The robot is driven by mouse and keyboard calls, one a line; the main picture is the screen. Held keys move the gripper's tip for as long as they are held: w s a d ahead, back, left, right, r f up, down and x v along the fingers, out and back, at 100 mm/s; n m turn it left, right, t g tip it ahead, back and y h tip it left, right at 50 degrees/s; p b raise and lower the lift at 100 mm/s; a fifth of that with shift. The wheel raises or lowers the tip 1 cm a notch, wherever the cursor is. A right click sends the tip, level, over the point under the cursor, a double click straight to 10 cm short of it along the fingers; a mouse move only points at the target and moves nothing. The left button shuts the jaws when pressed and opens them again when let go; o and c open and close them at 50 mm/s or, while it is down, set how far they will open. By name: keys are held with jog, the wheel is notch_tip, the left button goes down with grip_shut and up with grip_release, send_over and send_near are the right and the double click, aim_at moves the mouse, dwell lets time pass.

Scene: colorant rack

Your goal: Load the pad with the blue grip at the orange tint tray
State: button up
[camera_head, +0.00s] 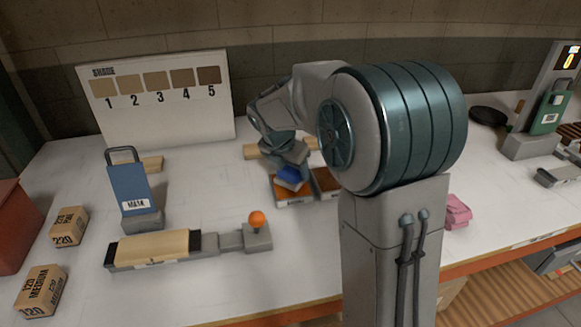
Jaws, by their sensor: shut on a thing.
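My gripper (288,158) points down near the middle of the bench, and my arm hides part of it. It is shut on the pad with the blue grip (291,178). The pad is at the orange tint tray (296,203), over or in it; I cannot tell whether the pad touches the tint. The tray's orange-brown front edge shows below the pad. A second, darker brown tray (327,181) stands directly to its right, partly behind my arm.
A sample board with a wooden strip (155,248) and an orange-knobbed lever (257,220) lies in front. A pink block (457,212) lies right of my arm.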

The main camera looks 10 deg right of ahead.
jog(key=shift+f, duration=0.55)
dwell(1.7)
notch_tip(320, 180, up, 7)
jog(key=p, duration=0.7)
jog(key=shift+r, duration=0.15)
dwell(0.7)
